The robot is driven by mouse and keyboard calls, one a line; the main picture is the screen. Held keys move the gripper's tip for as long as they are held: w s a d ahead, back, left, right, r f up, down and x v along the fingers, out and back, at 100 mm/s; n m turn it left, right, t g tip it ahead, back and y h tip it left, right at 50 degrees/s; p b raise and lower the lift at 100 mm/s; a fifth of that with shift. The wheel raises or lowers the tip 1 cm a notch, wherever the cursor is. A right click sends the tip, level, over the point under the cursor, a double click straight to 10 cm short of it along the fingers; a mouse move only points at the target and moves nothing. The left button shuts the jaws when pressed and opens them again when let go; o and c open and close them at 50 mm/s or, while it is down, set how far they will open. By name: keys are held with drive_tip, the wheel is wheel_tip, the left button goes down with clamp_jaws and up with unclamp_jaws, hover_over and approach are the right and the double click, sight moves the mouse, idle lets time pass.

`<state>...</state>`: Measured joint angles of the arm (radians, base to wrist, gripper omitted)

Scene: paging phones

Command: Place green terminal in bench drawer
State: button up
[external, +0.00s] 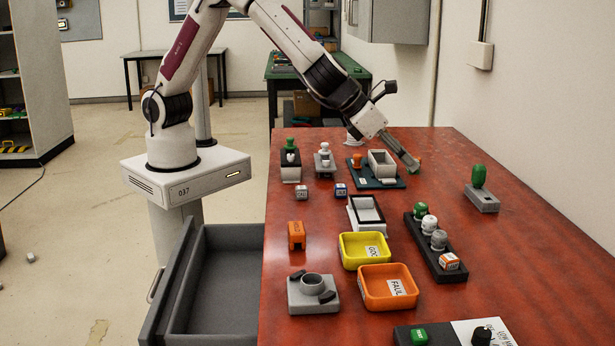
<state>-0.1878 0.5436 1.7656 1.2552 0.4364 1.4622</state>
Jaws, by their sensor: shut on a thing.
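My gripper (411,162) is over the far right part of the red bench, angled down to the right. I cannot tell whether the piece touches the bench. The grey bench drawer (170,297) stands pulled open at the left side of the bench, below its top. The visible part of its inside looks empty.
Yellow (348,263) and orange (364,304) bins stand mid-bench. A black rack (424,246) holds several knobs to their right. A grey block (483,202) bears a green oval part (479,176). A dark blue tray (356,181) lies left of my gripper. The right bench edge meets a wall.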

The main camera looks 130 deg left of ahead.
drive_tip(key=w+d+r+m+t+h, duration=0.1)
drive_tip(key=w+d+m, duration=0.1)
drive_tip(key=d, duration=1.1)
drive_tip(key=s+d+f+m+h, duration=0.1)
drive_tip(key=s+d, duration=0.2)
drive_tip(key=d, duration=0.4)
drive_tip(key=s+d+f+m+h, duration=0.1)
drive_tip(key=s+d, duration=0.2)
drive_tip(key=d, duration=0.5)
drive_tip(key=s+d+f+y, duration=0.1)
drive_tip(key=s+d+f, duration=0.15)
drive_tip(key=s, duration=0.55)
drive_tip(key=s+d+f, duration=0.1)
drive_tip(key=s+d, duration=0.3)
drive_tip(key=s, duration=0.3)
drive_tip(key=s+a+n+g+y, duration=0.1)
drive_tip(key=s+a+n+y, duration=0.1)
drive_tip(key=s+a+n, duration=0.1)
drive_tip(key=shift+s+a+n, duration=0.3)
drive_tip(key=shift+a+n, duration=0.2)
drive_tip(key=shift+a, duration=0.45)
drive_tip(key=shift+f, duration=0.15)
